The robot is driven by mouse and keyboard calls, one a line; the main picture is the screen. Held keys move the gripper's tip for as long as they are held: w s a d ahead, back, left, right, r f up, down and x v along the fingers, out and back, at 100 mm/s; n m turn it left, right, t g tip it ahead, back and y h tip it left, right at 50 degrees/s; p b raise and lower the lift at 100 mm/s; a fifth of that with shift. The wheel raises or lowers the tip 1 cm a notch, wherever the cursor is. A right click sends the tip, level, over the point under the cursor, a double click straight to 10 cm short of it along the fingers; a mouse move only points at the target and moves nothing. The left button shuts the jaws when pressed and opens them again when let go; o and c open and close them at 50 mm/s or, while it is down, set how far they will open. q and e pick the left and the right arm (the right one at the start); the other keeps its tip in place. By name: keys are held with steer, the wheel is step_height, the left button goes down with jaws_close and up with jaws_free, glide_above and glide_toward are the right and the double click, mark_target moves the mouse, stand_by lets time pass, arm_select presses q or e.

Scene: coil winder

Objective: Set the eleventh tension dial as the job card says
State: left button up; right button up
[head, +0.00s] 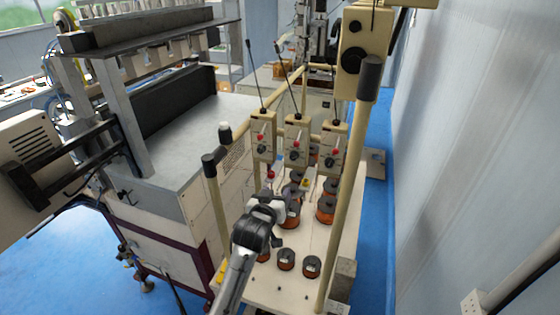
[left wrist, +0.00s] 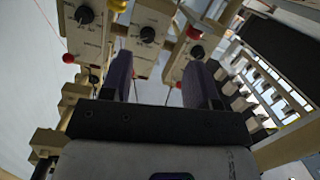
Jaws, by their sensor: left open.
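Three cream tension units stand in a row on the rack in the head view: left unit (head: 263,137), middle unit (head: 297,141) and right unit (head: 333,147). Each has a dark dial and red parts. The left wrist view shows black pointer dials on three cream boxes: left dial (left wrist: 85,14), middle dial (left wrist: 147,35) and right dial (left wrist: 197,52). I cannot tell which dial is the eleventh, and no job card is readable. My left gripper (head: 283,192) is open below the units. Its two fingers (left wrist: 161,80) are apart with nothing between them, below the middle box.
Several copper wire spools (head: 326,208) stand on the rack base around my left gripper. A cream post (head: 345,190) rises to the right and another post (head: 216,190) to the left, both dark-capped. The winder (head: 195,125) fills the left; a wall (head: 460,130) bounds the right.

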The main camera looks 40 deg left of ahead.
arm_select(q)
step_height(320, 180, up, 2)
steer(key=n+t, duration=0.1)
steer(key=t, duration=0.1)
steer(key=p, duration=0.2)
glide_toward(293, 158)
steer(key=shift+n+y, duration=0.3)
steer(key=shift+n, duration=0.1)
steer(key=x, duration=0.7)
steer(key=shift+w+d, duration=0.1)
steer(key=shift+w+a, duration=0.25)
steer(key=shift+w, duration=0.6)
arm_select(e)
steer(key=shift+v, duration=1.1)
arm_select(q)
steer(key=shift+a, duration=0.1)
arm_select(e)
steer(key=shift+w+a, duration=0.15)
steer(key=shift+a, duration=0.05)
arm_select(q)
steer(key=c, duration=0.9)
